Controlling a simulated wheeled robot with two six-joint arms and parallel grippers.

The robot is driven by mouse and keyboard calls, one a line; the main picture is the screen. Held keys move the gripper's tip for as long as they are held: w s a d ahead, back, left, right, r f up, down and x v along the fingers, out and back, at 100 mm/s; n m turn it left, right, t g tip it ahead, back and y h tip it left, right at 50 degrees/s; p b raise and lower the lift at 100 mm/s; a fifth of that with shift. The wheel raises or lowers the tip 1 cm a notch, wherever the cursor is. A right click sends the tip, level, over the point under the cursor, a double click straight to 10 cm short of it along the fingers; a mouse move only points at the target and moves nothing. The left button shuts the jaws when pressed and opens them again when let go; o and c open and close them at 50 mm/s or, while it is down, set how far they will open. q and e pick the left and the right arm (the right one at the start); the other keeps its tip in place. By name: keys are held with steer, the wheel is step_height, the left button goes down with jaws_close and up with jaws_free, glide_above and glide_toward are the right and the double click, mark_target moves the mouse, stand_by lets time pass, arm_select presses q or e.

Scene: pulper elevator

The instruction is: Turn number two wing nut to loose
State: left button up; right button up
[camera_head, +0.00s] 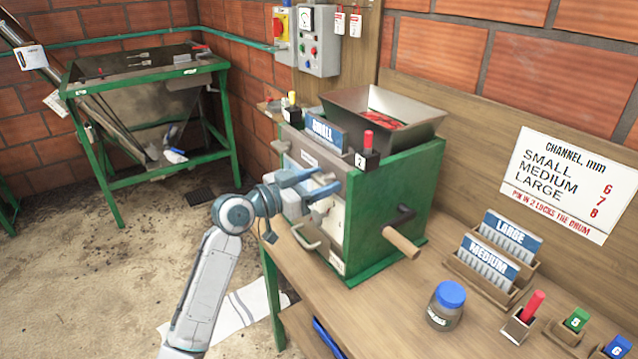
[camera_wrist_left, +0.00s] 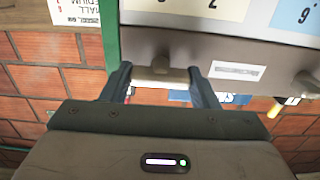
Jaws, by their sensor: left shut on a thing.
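The green pulper (camera_head: 392,205) stands on the wooden bench with a grey metal hopper on top. My left gripper (camera_head: 327,182) reaches its front from the left, near the upper grey plate. In the left wrist view, the blue fingers (camera_wrist_left: 160,78) are shut on a pale wing nut (camera_wrist_left: 160,74), one finger at each side of it. Another similar nut (camera_wrist_left: 308,82) shows farther right on the same grey plate, clear of the fingers. In the head view the held nut is hidden by the gripper. My right gripper is not in view.
A red pin stands in a black block marked 2 (camera_head: 371,160) on the pulper's top. A crank with a wooden handle (camera_head: 402,242) sticks out at right. The bench also holds a blue-lidded jar (camera_head: 446,305), LARGE and MEDIUM plates (camera_head: 495,262) and coloured pins.

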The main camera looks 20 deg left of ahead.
arm_select(q)
steer(key=o, duration=1)
steer(key=shift+a, duration=0.1)
steer(key=shift+s+a+f, duration=0.1)
steer(key=shift+s+a, duration=0.1)
steer(key=shift+s, duration=0.1)
steer(key=b+v, duration=0.4)
steer(key=v, duration=0.6)
